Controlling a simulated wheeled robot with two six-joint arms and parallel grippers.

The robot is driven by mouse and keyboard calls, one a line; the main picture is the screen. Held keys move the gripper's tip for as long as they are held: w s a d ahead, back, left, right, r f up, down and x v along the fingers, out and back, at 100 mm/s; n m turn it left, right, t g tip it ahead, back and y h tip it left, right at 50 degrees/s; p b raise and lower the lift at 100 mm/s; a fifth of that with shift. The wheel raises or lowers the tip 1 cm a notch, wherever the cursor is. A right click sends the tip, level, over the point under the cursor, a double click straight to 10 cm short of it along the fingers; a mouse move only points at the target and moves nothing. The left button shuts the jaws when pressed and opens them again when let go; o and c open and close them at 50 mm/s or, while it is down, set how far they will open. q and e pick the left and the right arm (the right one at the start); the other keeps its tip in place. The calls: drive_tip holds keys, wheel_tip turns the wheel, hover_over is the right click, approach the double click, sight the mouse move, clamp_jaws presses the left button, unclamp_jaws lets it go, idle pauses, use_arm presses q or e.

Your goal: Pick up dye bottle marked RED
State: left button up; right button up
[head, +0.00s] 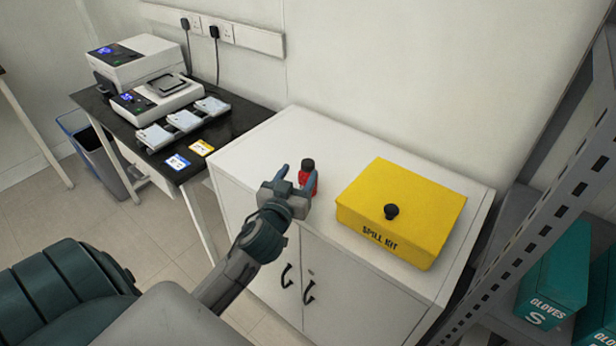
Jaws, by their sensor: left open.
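A small red bottle with a black cap (307,177) stands upright on top of the white cabinet, near its front left part. Any marking on it is too small to read. My left gripper (296,177) is open at the bottle, its fingers pointing away from me toward the back wall. One finger shows to the left of the bottle and the other to the right, overlapping its lower part in the picture. I cannot tell whether the fingers touch it. My right gripper is not in view.
A yellow spill kit box (403,207) with a black knob sits right of the bottle on the white cabinet (262,146). A black bench (221,127) with instruments is at the left. A metal shelf (545,190) with glove boxes (556,272) stands at the right.

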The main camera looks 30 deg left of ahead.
sight(307, 165)
use_arm(q)
drive_tip(key=shift+w, duration=0.3)
drive_tip(key=shift+w+r+p, duration=0.15)
drive_tip(key=shift+w+p, duration=0.2)
drive_tip(key=shift+p, duration=0.05)
drive_tip(key=p+x, duration=0.1)
drive_tip(key=x, duration=0.2)
drive_tip(key=shift+w+d+p, duration=0.2)
drive_tip(key=shift+w+p, duration=0.1)
drive_tip(key=shift+p, duration=0.05)
drive_tip(key=shift+w+a+f, duration=0.15)
drive_tip(key=shift+w+f, duration=0.1)
drive_tip(key=shift+w, duration=0.15)
drive_tip(key=shift+s, duration=0.1)
drive_tip(key=shift+c, duration=0.2)
drive_tip(key=c, duration=1.1)
clamp_jaws()
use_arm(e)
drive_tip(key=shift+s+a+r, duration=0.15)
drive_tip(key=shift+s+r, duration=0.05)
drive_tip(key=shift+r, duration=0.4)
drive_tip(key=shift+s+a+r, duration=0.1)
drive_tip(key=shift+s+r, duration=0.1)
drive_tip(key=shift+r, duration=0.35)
